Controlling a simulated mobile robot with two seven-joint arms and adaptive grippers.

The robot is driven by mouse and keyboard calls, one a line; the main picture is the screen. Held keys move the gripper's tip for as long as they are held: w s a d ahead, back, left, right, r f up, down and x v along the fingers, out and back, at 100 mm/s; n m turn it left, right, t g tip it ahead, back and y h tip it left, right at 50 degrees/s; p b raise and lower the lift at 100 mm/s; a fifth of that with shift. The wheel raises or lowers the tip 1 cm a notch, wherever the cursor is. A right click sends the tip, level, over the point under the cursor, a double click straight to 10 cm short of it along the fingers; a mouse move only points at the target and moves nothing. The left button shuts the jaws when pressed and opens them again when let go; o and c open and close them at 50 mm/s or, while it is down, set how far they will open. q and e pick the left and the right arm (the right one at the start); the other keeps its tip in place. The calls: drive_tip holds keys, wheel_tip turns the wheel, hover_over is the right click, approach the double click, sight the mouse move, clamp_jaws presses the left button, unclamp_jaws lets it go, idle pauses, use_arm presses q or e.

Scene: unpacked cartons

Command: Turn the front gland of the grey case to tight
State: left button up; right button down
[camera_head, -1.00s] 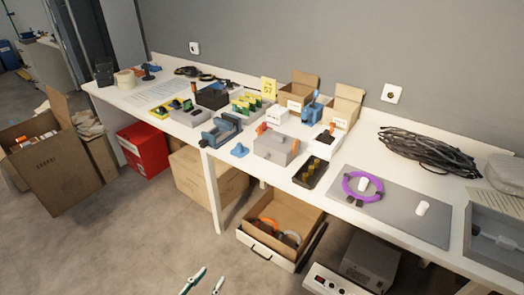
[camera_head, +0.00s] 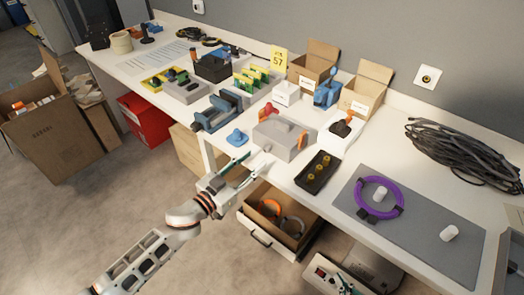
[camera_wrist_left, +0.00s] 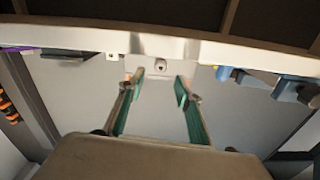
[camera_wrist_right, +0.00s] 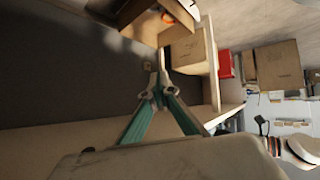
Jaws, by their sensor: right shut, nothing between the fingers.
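The grey case (camera_head: 285,134) sits near the front edge of the table, with orange parts at its back left and right end. A small pale knob at its front left, seemingly the front gland (camera_head: 267,149), faces the table edge. My left gripper (camera_head: 250,164) is just in front of and below it, at the table edge. In the left wrist view my left gripper (camera_wrist_left: 161,78) is open and empty; a small round part with a dark centre shows between its fingertips, and I cannot tell if it is the gland.
A blue hook-shaped part (camera_head: 237,138) and a blue vise (camera_head: 217,112) stand left of the case. A black tray (camera_head: 318,173) with brass parts lies to its right. An open drawer (camera_head: 262,238) juts out below the table, near my left arm.

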sight(265, 150)
use_arm(q)
drive_tip(key=x, duration=0.4)
drive_tip(key=shift+w+d, duration=0.25)
drive_tip(key=shift+w, duration=0.25)
use_arm(e)
drive_tip(key=shift+w+d+r, duration=0.1)
drive_tip(key=shift+w+d, duration=0.15)
drive_tip(key=shift+w, duration=0.45)
use_arm(q)
clamp_jaws()
use_arm(e)
drive_tip(key=shift+s, duration=0.1)
